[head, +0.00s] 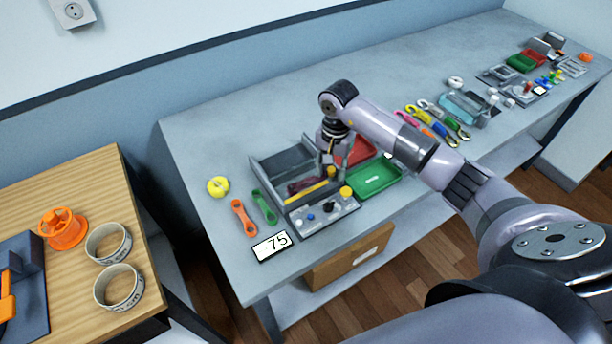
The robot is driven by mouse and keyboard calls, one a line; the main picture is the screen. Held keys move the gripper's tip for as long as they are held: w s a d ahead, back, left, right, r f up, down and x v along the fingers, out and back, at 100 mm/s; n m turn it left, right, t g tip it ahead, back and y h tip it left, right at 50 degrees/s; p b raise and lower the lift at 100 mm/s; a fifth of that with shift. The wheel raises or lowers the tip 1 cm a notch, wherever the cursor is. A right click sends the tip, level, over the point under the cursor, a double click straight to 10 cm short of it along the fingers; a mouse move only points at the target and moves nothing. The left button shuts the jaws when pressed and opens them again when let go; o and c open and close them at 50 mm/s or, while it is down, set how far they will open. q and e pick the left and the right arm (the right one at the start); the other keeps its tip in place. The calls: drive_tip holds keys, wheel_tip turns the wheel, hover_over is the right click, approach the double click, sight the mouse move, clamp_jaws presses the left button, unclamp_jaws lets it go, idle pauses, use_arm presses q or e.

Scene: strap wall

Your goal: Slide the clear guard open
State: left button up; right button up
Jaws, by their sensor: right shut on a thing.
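A grey strap machine (262,172) stands on the grey bench, with a front panel of knobs and buttons. A yellow bar (308,191) runs across its middle, and dark reddish material lies behind it. My right gripper (329,165) points down at the machine's right side, shut on a small part there, seemingly of the clear guard. The clear guard is hard to make out, and the fingertips and the held part are mostly hidden. My left gripper is out of view.
Red (360,150) and green (374,178) trays sit right of the machine. Left are a yellow tape roll (218,186), orange (243,216) and green (264,206) tools, and a "75" card (271,246). Several coloured tools and another station (463,108) stand farther right. The bench's left corner is clear.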

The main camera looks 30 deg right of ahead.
drive_tip(key=shift+s+a+f, duration=0.1)
drive_tip(key=shift+s+f, duration=0.15)
drive_tip(key=shift+f, duration=0.15)
drive_tip(key=shift+c, duration=1.4)
drive_tip(key=shift+w+a+f+b, duration=0.15)
drive_tip(key=shift+w+b, duration=0.2)
drive_tip(key=shift+b, duration=0.2)
drive_tip(key=shift+w+a+b, duration=0.15)
drive_tip(key=shift+w+b, duration=1.75)
drive_tip(key=shift+w, duration=0.2)
drive_tip(key=shift+w+a+b, duration=0.15)
drive_tip(key=shift+w+b, duration=1.75)
drive_tip(key=shift+w, duration=0.5)
drive_tip(key=shift+r, duration=0.2)
drive_tip(key=o, duration=0.6)
drive_tip(key=shift+w, duration=0.1)
